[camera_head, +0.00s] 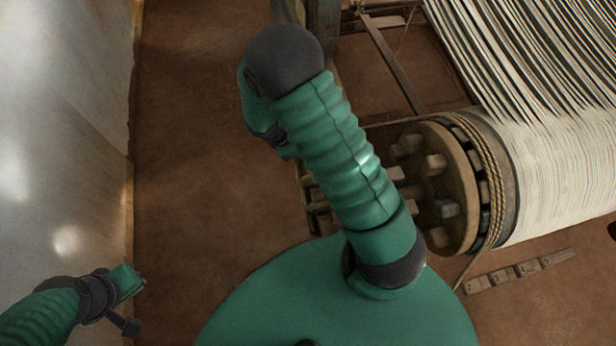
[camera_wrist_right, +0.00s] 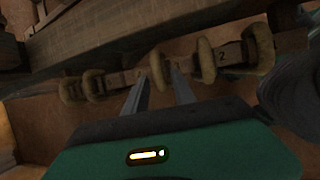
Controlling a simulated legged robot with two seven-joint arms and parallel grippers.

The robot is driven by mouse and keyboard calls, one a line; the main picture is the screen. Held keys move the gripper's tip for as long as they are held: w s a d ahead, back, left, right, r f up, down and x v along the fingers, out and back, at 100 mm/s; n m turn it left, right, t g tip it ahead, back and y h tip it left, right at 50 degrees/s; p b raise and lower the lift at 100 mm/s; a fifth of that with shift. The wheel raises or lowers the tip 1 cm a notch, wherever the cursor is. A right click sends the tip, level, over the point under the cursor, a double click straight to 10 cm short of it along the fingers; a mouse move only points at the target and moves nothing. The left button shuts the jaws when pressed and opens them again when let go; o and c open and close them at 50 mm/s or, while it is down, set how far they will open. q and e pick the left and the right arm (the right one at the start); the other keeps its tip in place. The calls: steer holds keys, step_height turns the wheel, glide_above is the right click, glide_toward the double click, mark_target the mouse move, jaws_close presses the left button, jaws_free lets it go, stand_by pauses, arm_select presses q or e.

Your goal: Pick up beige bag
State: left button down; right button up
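I see no clearly recognisable beige bag. In the right wrist view, several rounded beige-brown pieces hang along a numbered wooden rail (camera_wrist_right: 232,54); I cannot tell if they are bags or rings. My right gripper (camera_wrist_right: 160,82) has its two fingers apart, pointing at this rail. One beige piece (camera_wrist_right: 158,70) shows between the fingertips; I cannot tell if it is touched. In the head view my right arm rises through the middle and its gripper is hidden. My left gripper (camera_head: 130,299) is at the lower left, away from the loom, its opening unclear.
The loom's warp roller (camera_head: 560,165) with rope and a pegged wooden wheel (camera_head: 447,190) stands at the right. A wooden beam (camera_wrist_right: 120,35) crosses above the rail. A whitish wall (camera_head: 65,130) bounds the left. Brown floor (camera_head: 185,150) between them is clear. A slotted wooden strip (camera_head: 520,270) lies lower right.

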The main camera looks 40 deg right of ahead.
steer(key=b+x, duration=0.1)
steer(key=x, duration=0.6)
steer(key=shift+w+d, duration=0.1)
steer(key=shift+w, duration=0.05)
steer(key=shift+w+d+f, duration=0.1)
steer(key=shift+d+f, duration=0.05)
steer(key=shift+f, duration=0.25)
steer(key=shift+c, duration=0.3)
steer(key=shift+d, duration=0.1)
jaws_close()
steer(key=shift+r, duration=0.1)
